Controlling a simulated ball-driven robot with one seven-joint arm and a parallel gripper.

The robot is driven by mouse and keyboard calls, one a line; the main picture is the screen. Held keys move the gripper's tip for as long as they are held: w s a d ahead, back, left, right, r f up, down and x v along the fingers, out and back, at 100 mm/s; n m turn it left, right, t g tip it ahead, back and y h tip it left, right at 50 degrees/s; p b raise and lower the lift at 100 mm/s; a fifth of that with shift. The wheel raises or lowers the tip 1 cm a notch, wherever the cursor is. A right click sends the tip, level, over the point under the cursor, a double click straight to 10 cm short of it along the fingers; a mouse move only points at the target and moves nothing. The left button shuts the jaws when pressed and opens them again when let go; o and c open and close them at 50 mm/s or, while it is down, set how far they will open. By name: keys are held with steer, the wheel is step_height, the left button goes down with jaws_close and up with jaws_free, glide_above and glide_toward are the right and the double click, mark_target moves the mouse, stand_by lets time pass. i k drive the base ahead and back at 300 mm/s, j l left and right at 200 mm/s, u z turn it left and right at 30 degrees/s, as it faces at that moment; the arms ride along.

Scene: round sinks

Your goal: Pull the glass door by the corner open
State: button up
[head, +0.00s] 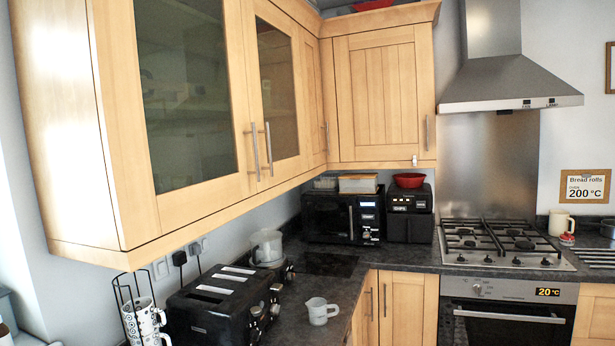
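The wall cabinet on the left has two wood-framed glass doors, both shut. The glass door by the corner (278,88) is the farther, narrower-looking one. Its upright bar handle (268,149) is at its lower left edge. The nearer glass door (180,95) fills much of the upper left. Its own bar handle (255,151) stands close beside the other handle, at the seam between the doors. My gripper is not in view, so its state and place are hidden.
Below the cabinet, the dark counter holds a black toaster (222,305), a mug rack (140,315), a white measuring cup (320,311), a food processor (267,248) and a microwave (343,218). A solid wooden corner door (380,95) adjoins, right of the glass doors. A steel hood (510,80) hangs over the hob (495,243).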

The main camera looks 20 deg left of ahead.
mark_target(271, 40)
steer(key=i, duration=1.35)
steer(key=i+l+u, duration=0.1)
steer(key=i, duration=1.3)
